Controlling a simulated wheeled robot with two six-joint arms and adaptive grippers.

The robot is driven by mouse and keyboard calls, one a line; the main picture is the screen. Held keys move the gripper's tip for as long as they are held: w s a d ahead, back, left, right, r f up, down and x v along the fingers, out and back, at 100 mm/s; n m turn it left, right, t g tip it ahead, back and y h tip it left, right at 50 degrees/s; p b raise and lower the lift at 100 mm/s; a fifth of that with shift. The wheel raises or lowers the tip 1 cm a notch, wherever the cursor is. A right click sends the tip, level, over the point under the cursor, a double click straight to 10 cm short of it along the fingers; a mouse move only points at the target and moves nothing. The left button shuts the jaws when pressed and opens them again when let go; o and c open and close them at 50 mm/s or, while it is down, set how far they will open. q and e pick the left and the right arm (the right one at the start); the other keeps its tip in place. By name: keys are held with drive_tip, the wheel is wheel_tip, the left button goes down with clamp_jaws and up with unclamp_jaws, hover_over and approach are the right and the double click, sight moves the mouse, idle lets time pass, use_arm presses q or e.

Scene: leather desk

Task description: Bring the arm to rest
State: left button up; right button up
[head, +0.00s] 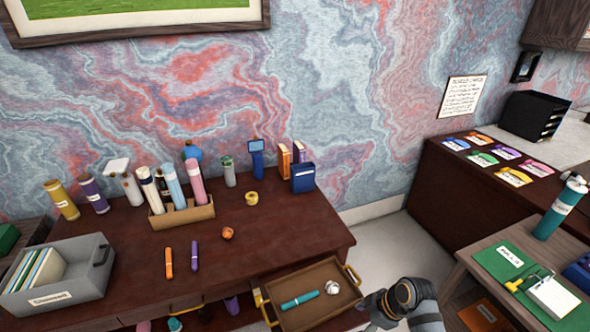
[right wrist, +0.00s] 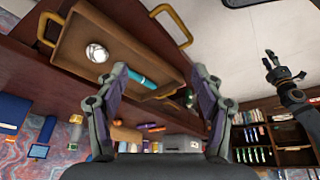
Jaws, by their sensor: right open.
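My right gripper (head: 372,303) comes in at the bottom of the head view, just right of the pulled-out wooden drawer tray. In the right wrist view my right gripper (right wrist: 160,78) has its two fingers spread wide with nothing between them. That view is turned over, and the drawer tray (right wrist: 72,50) lies beyond the fingers. Another dark arm end, apparently my left gripper (right wrist: 284,70), shows at the right of the right wrist view. The left gripper is not in the head view.
The drawer tray (head: 268,292) holds a teal marker (head: 300,300) and a crumpled silvery ball (head: 332,287). The desk (head: 120,250) carries a pen rack (head: 180,216), a grey file box (head: 60,285) and loose markers. A side table (head: 465,262) stands at right. Pale floor (head: 385,245) lies between.

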drive_tip(key=s+d+f+m+h+b, duration=0.1)
drive_tip(key=s+d+f+m, duration=0.15)
drive_tip(key=f, duration=0.65)
drive_tip(key=s+d+f+m+h+b, duration=0.1)
drive_tip(key=s+d+f+m, duration=0.2)
drive_tip(key=f, duration=0.6)
drive_tip(key=s+d+f+m+h+b, duration=0.1)
drive_tip(key=s+d+f+m, duration=0.2)
drive_tip(key=f, duration=0.6)
use_arm(q)
drive_tip(key=shift+t, duration=0.3)
drive_tip(key=w+f, duration=0.1)
drive_tip(key=f, duration=0.1)
drive_tip(key=w+f+b, duration=0.1)
drive_tip(key=w+f, duration=0.1)
drive_tip(key=shift+w+f, duration=0.2)
drive_tip(key=shift+w, duration=0.05)
use_arm(e)
drive_tip(key=s+f+m, duration=0.1)
drive_tip(key=s+f, duration=0.3)
drive_tip(key=s, duration=0.4)
drive_tip(key=s+d+f+m+h, duration=0.1)
drive_tip(key=s+f+m, duration=0.1)
drive_tip(key=s+f, duration=0.3)
drive_tip(key=s+f+m+h, duration=0.1)
drive_tip(key=s+f, duration=0.3)
drive_tip(key=s, duration=0.7)
drive_tip(key=shift+d+f+m+g, duration=0.25)
drive_tip(key=shift+f+m+g, duration=0.15)
drive_tip(key=shift+m, duration=0.25)
